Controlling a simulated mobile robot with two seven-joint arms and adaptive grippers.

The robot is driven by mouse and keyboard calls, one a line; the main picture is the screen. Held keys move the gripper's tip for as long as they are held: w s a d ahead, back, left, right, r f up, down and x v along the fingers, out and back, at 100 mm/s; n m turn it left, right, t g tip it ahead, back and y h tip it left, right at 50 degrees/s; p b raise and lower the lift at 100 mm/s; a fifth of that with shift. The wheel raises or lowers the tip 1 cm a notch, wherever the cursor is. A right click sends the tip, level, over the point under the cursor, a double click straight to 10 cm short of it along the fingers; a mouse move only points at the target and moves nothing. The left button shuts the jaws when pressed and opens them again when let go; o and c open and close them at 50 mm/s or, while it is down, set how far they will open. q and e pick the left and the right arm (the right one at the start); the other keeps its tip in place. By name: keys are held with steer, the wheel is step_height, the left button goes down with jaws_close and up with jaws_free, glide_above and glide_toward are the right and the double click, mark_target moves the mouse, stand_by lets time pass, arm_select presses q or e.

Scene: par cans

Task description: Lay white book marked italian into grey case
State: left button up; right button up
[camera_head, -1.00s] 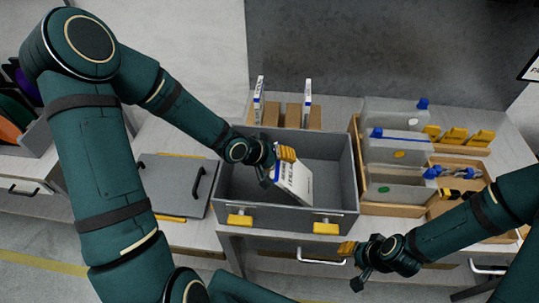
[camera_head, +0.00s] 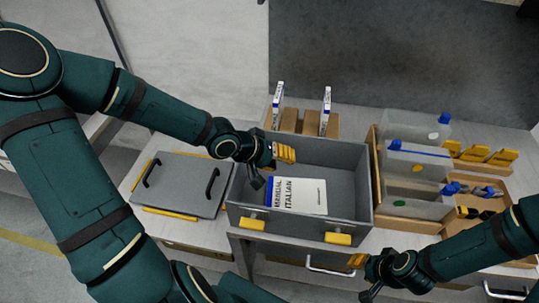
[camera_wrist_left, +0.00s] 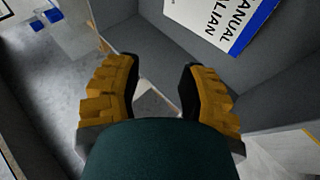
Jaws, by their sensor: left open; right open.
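The white book marked italian (camera_head: 300,195), with a blue band at its left, lies flat inside the grey case (camera_head: 345,163), near the front wall. Its cover text reads Manual Italian. It also shows in the left wrist view (camera_wrist_left: 212,20) at the top. My left gripper (camera_head: 270,165) is open and empty above the case's left part, apart from the book. Its yellow fingertips show spread in the left wrist view (camera_wrist_left: 160,90). My right gripper (camera_head: 365,275) is open and empty in front of the case, to its right.
A grey lid with black handles (camera_head: 180,182) lies left of the case. Behind the case, a wooden rack (camera_head: 309,124) holds two upright white books. To the right, a wooden tray (camera_head: 415,221) holds grey dividers, blue-capped items and yellow blocks.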

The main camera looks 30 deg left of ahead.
arm_select(q)
steer(key=shift+v, duration=1.9)
